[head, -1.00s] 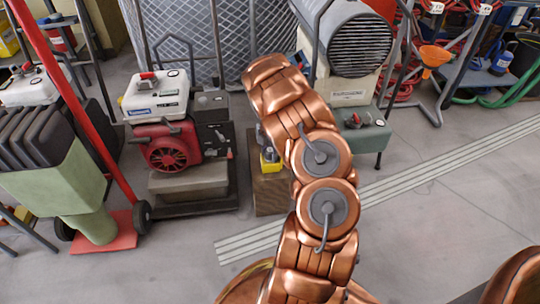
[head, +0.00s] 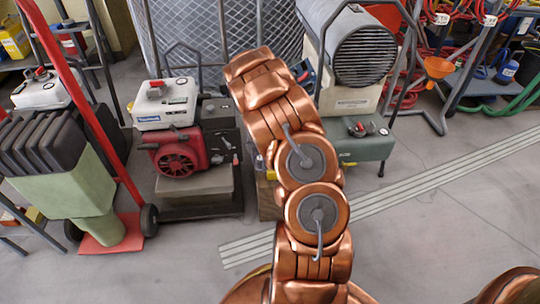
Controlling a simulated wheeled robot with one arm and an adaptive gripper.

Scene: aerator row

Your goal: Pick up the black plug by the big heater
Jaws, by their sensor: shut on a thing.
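The big heater (head: 362,55) is a grey cylinder with a dark grille, standing on a cream body (head: 352,98) over a green tank (head: 365,146). Small black and red fittings (head: 357,128) sit on the tank. I cannot clearly make out a separate black plug. A wooden block (head: 268,205) stands left of the tank, with a bit of yellow on top, mostly behind my copper arm. My gripper is hidden behind the arm, so its fingers and anything in them do not show.
A red engine with a white tank (head: 165,103) stands left of the block. A red hand truck (head: 85,95) with a pale green and black load is farther left. Hoses and an orange funnel (head: 438,68) are at the right.

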